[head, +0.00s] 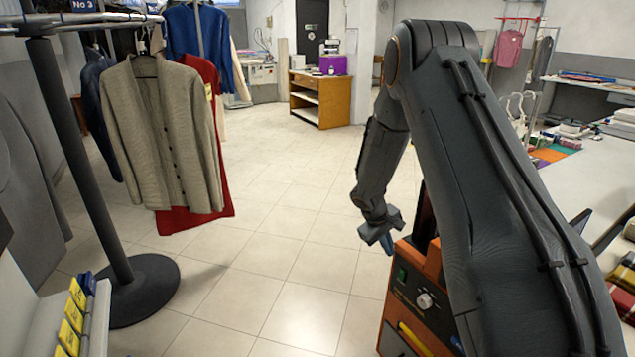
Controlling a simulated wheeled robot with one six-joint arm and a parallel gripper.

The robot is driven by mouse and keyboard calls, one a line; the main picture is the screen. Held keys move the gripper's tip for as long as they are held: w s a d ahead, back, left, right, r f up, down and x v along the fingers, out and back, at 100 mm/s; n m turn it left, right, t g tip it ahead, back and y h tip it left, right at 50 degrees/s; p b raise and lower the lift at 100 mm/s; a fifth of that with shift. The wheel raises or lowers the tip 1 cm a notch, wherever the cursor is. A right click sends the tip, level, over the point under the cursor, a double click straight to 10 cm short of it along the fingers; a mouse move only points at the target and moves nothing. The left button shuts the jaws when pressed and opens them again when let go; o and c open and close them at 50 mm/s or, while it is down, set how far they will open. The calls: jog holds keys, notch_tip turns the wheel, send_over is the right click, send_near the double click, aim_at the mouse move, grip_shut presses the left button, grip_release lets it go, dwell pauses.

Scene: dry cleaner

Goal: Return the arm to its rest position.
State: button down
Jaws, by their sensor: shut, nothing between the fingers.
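My arm (490,170) fills the right side of the head view. It rises, bends at the elbow near the top and hangs down on its far side. My gripper (385,243) is at the lower end, pointing down, shut and empty. It is in front of the tiled floor and just left of an orange machine (397,290) with a dark control panel. I cannot tell whether the gripper touches the machine.
A clothes rack (75,160) with a beige cardigan (150,130) stands at the left. Yellow tags (70,318) sit at the lower left. A wooden cabinet (335,100) stands at the back. A white table (595,175) is at the right. The middle floor (270,240) is clear.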

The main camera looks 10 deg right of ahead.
jog(key=s+a+r+m+y, duration=0.1)
jog(key=s+a+r, duration=0.4)
jog(key=s, duration=0.5)
jog(key=s+a+r+m+y, duration=0.1)
jog(key=s+a+r, duration=0.4)
jog(key=s, duration=0.6)
jog(key=s+a+r+m+g+y, duration=0.1)
jog(key=s+a+r+y, duration=0.1)
jog(key=s+a+r, duration=0.4)
jog(key=s+r, duration=0.1)
jog(key=s, duration=0.3)
jog(key=shift+s+m+y, duration=0.15)
jog(key=shift+m+y, duration=0.25)
